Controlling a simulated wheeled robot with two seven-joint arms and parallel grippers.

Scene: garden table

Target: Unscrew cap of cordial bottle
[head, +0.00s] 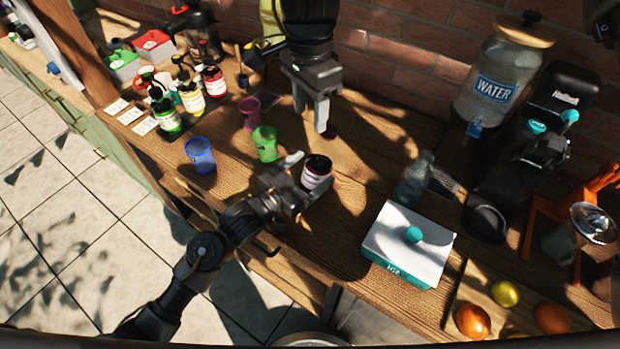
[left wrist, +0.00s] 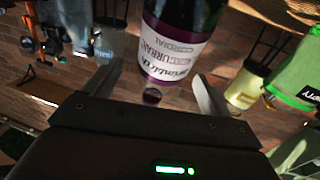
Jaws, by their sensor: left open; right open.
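The cordial bottle (head: 316,174), dark with a pale label, stands on the wooden table in the middle of the head view. In the left wrist view it fills the top centre, its label (left wrist: 172,52) upside down. My left gripper (head: 300,180) is open, its fingers apart close to the bottle. My right gripper (head: 311,122) is open, pointing down just behind the bottle. A small purple piece, apparently the cap (head: 331,131), shows by a right fingertip, and also in the left wrist view (left wrist: 152,97). I cannot tell what supports it.
Pink (head: 250,112), green (head: 264,143) and blue (head: 200,155) cups stand left of the bottle. Several other bottles (head: 167,118) are farther left. A clear bottle (head: 414,178) and a white-lidded box (head: 409,244) stand to the right. The brick wall is behind.

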